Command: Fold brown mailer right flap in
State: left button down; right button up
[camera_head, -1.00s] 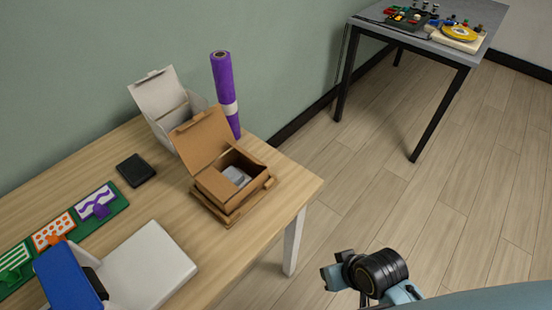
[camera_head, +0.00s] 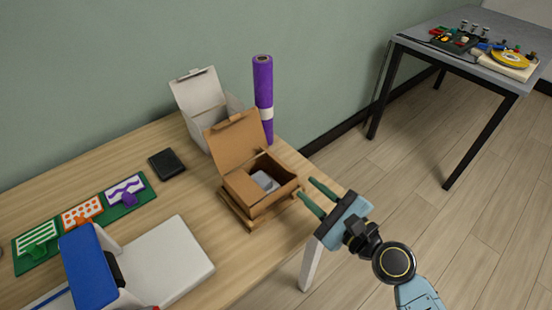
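The brown mailer (camera_head: 258,204) stands near the right end of the wooden table with its lid (camera_head: 237,143) raised at the back. A grey item (camera_head: 265,181) lies inside it. The right flap appears folded outward low at the box's right side; its exact angle is hard to tell. My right gripper (camera_head: 312,191) is just right of the mailer, its two green fingers apart and pointing at the box's right side. It holds nothing visible. Whether a fingertip touches the mailer cannot be told. My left gripper is not in view.
A white open box (camera_head: 196,92) and a purple roll (camera_head: 263,95) stand behind the mailer. A black square (camera_head: 167,163), a green strip with patterned cards (camera_head: 83,212) and a blue-and-white device (camera_head: 165,262) lie left. A grey table (camera_head: 440,45) stands far right.

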send_near(260, 146)
jog(key=x, duration=0.4)
jog(key=shift+w+f, duration=0.1)
grip_shut()
